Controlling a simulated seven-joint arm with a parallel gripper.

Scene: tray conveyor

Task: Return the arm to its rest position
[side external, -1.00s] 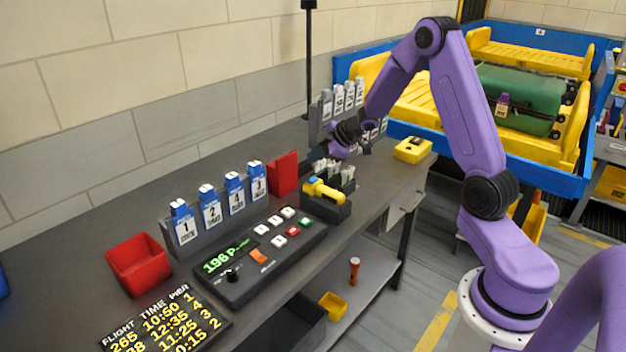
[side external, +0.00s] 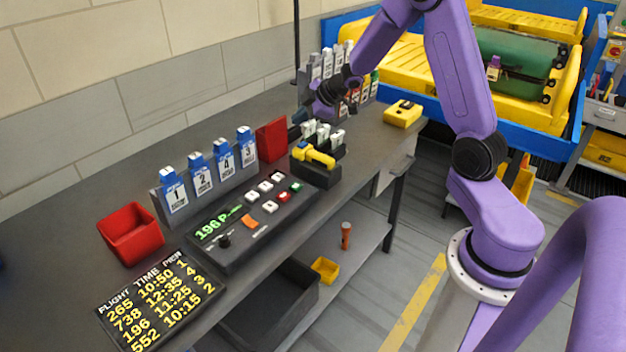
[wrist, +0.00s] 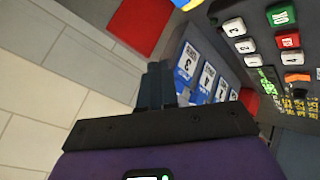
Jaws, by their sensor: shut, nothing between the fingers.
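My purple arm reaches over the dark workbench (side external: 90,240) in the side view. My gripper (side external: 300,116) is above the back of the bench, near the rack of grey tags and left of the holder with white-topped pieces (side external: 322,134). In the wrist view my gripper (wrist: 160,84) has its two dark fingers together with nothing between them.
A red upright block (side external: 271,140), a yellow handheld tool (side external: 313,155) and a button panel (side external: 250,222) are close by. A red bin (side external: 132,234) and flight board (side external: 160,300) lie in front. A yellow box (side external: 403,113) sits at the bench's right end.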

